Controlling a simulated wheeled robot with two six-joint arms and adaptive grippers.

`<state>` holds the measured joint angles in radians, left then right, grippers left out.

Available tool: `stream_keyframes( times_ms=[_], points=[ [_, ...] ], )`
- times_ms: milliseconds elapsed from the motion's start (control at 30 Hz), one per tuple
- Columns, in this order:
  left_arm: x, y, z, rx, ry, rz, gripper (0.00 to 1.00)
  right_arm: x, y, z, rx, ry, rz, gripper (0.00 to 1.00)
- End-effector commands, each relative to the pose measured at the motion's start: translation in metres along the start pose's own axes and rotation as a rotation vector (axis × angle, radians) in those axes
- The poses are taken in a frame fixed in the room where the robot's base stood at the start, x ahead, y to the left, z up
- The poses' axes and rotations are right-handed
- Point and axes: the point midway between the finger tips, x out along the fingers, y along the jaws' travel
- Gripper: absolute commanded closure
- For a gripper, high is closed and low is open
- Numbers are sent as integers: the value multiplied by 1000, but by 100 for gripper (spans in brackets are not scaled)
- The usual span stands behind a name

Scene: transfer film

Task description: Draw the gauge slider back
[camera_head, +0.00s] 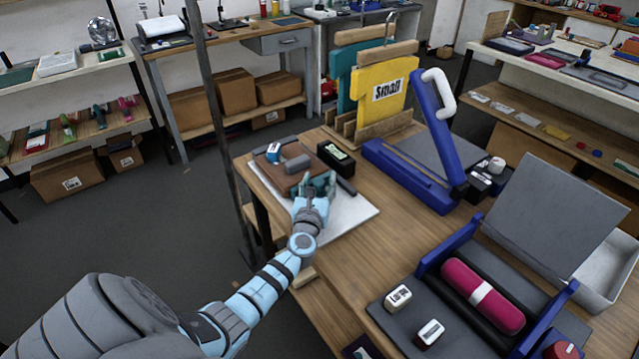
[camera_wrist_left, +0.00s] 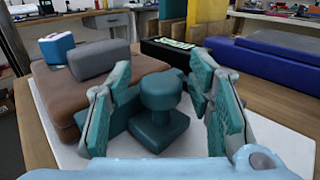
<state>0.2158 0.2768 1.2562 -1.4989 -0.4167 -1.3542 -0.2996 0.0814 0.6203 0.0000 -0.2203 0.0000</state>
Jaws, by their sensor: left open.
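The gauge slider is most likely the dark teal block with a rounded knob (camera_wrist_left: 160,103) in the left wrist view. It stands upright at the near edge of a brown block (camera_wrist_left: 125,82) on a white board (camera_wrist_left: 70,156). My left gripper (camera_head: 318,180) is over the front of that board in the head view. In the left wrist view my left gripper (camera_wrist_left: 160,100) is open, with one teal finger on each side of the knob and gaps showing. In the head view the slider is largely hidden by the hand. My right gripper does not show.
A grey block (camera_head: 298,164) and a blue-and-white item (camera_head: 273,151) lie on the brown block. A black box (camera_head: 336,156) stands behind it. A blue press (camera_head: 400,170) and a machine with a magenta roller (camera_head: 483,296) occupy the wooden bench (camera_head: 350,255).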

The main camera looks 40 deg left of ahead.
Motion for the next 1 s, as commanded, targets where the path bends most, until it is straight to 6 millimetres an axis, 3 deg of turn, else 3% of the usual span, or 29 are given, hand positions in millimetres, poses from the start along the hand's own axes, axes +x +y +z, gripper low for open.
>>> stream_keyframes(
  times_ms=[33,300,633,1000],
  points=[
    [0,0,0,0,0,0,57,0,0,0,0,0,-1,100],
    [0,0,0,0,0,0,100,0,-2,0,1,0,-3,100],
    [-9,-10,0,-2,2,-2,100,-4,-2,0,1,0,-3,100],
    [-69,-69,-1,-3,3,-1,100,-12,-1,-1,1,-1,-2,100]
  ],
)
